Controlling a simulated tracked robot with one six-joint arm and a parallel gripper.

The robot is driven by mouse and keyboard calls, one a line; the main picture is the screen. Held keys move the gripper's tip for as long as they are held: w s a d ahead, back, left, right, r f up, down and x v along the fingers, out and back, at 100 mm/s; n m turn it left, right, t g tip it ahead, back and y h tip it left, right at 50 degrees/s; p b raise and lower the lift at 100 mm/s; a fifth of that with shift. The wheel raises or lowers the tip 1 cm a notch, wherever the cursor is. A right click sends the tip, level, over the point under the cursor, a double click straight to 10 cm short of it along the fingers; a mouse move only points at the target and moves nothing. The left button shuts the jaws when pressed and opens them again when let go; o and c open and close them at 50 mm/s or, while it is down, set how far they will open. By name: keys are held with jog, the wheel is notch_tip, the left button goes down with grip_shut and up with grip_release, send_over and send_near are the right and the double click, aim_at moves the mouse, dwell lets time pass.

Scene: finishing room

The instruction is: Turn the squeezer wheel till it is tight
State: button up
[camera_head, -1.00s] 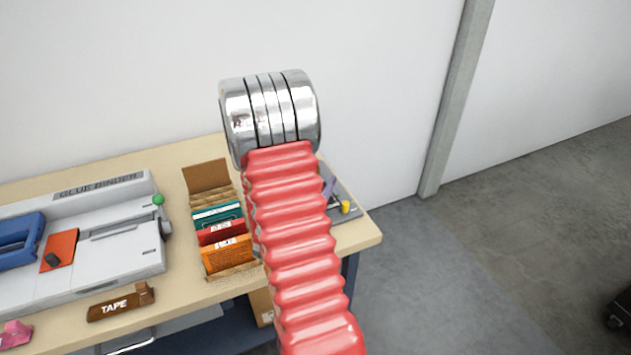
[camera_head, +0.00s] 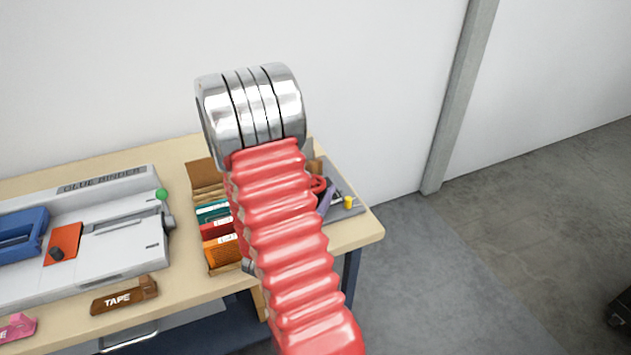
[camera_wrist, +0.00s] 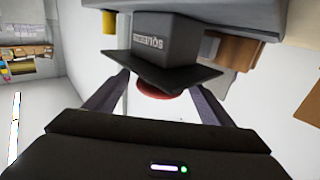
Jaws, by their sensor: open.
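My gripper (camera_wrist: 162,86) is open in the wrist view, with one dark finger on each side. A round red part (camera_wrist: 168,90), perhaps the squeezer wheel, shows between the fingers and is partly covered. A dark block with a wide flat plate (camera_wrist: 165,48) and pale lettering stands in front of the red part. I cannot tell whether the fingers touch either. In the head view my gripper is hidden behind my red ribbed arm. A red curved part (camera_head: 319,184) shows just right of my arm; I cannot tell if it is the same part.
The glue binder (camera_head: 120,238) stands on the table (camera_head: 190,285). A box of coloured packets (camera_head: 217,255) is partly behind my arm. A tape dispenser (camera_head: 125,297) lies at the front edge. A grey mat (camera_head: 337,209) lies at the right end.

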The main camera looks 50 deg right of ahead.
jog(key=shift+v, duration=1.05)
